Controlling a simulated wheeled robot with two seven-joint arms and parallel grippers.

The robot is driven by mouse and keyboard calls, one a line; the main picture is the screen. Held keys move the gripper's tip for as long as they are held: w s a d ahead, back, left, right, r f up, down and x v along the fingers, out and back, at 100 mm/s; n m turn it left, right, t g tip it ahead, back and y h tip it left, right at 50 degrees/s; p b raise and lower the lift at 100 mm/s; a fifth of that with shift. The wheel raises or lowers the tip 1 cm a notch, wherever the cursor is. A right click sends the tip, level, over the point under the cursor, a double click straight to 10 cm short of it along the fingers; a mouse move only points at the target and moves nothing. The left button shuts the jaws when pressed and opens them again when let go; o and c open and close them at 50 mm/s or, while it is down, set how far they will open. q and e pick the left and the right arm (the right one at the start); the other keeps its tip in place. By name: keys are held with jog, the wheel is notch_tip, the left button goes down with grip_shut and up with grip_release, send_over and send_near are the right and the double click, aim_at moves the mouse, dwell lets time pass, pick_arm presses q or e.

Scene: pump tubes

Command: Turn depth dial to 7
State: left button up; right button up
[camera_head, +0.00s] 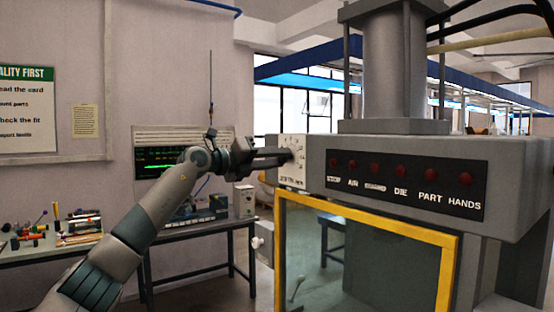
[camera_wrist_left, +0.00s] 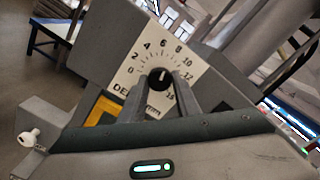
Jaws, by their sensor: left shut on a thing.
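The black depth dial (camera_wrist_left: 159,78) sits on a white numbered plate (camera_wrist_left: 133,75) in the left wrist view. Numbers such as 4, 6, 8 and 10 show around it. A small light mark on the dial points roughly up, toward the 6 and 8 side; its exact reading is too small to tell. My left gripper (camera_wrist_left: 162,88) is shut on the dial, with a finger on each side. In the head view my left gripper (camera_head: 284,157) reaches from the left to the plate (camera_head: 293,170) on the machine's front. The dial is mostly hidden there. My right gripper is out of view.
The grey press (camera_head: 350,147) has a row of red lamps on a black panel (camera_head: 405,184) right of the plate. A yellow-framed window (camera_head: 385,228) lies below. A bench with tools (camera_head: 60,250) and a table with a box (camera_head: 243,200) stand at the left.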

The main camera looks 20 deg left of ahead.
aim_at(281, 158)
pick_arm(q)
jog(key=shift+r, duration=0.1)
jog(key=o, duration=1)
jog(key=shift+a, duration=0.1)
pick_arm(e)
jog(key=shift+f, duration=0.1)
pick_arm(q)
jog(key=shift+s+a+b, duration=0.35)
jog(key=shift+s, duration=0.1)
jog(key=shift+f+b+v, duration=0.2)
jog(key=shift+b+v, duration=0.3)
jog(key=shift+v, duration=0.55)
jog(key=b+v, duration=0.5)
jog(key=v, duration=0.9)
jog(key=shift+r, duration=0.1)
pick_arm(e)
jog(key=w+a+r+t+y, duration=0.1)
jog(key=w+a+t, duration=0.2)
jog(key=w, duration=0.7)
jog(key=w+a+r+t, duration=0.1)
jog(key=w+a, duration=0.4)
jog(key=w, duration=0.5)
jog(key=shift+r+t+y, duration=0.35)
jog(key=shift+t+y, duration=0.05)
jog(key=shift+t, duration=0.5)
